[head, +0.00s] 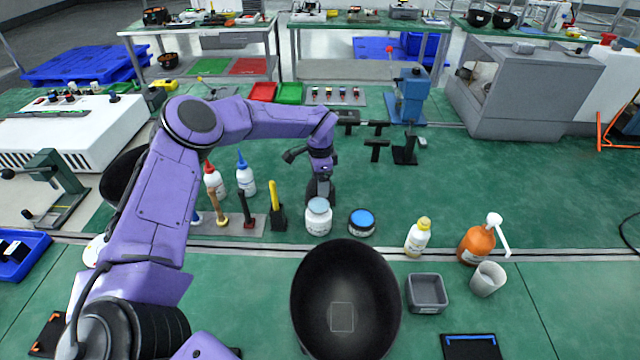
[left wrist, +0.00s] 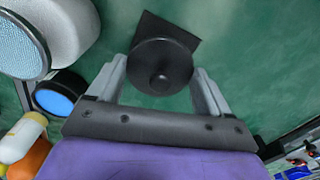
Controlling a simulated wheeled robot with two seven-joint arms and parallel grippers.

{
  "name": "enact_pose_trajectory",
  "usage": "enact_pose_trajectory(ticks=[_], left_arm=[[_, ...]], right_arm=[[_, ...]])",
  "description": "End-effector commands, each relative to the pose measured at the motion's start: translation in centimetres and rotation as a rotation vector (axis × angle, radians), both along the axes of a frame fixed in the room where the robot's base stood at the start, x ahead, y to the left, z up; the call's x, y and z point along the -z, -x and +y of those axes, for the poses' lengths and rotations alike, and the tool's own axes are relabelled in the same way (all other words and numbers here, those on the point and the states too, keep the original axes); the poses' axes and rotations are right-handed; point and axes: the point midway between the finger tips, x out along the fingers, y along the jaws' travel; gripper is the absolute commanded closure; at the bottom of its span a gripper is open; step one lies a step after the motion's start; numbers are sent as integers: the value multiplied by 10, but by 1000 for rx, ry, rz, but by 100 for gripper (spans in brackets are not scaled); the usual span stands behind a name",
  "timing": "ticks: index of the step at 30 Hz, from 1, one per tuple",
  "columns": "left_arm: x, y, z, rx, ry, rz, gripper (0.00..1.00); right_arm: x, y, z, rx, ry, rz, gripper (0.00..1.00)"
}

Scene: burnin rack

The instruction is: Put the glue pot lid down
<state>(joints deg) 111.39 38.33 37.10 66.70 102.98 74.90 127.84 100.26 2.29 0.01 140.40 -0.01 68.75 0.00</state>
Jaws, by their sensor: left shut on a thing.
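A round black lid with a small knob (left wrist: 160,72) lies between the two fingers of my left gripper (left wrist: 163,88) in the left wrist view, knob towards the camera. The fingers are shut on its sides. A flat dark square piece (left wrist: 183,27) shows behind the lid; whether they touch is unclear. In the head view my left gripper (head: 319,186) points down just behind a white jar with a pale blue top (head: 318,217) and hides most of the lid. A low black pot with a blue top (head: 362,222) stands right of the jar. My right gripper is not in view.
A large black bowl (head: 346,300) stands in front. A yellow-capped bottle (head: 418,238), orange pump bottle (head: 476,245), grey tray (head: 427,292) and white cup (head: 488,279) are to the right. A yellow-handled tool in a black holder (head: 278,214) stands left.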

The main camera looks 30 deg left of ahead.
Motion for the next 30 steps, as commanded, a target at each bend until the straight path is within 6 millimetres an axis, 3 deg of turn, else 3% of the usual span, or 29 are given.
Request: enact_pose_trajectory(ticks=[5,17,18,19,29,30], left_arm=[[25,1,-2,1,1,4,49],[31,1,-2,0,2,2,49],[30,1,-2,0,2,2,11],[29,1,-2,0,2,2,1],[20,1,-2,0,1,2,0],[17,0,-2,0,2,-1,0]], right_arm=[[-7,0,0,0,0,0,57],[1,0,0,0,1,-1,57],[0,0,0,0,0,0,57],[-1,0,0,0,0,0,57],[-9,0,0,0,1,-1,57],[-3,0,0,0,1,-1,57]])
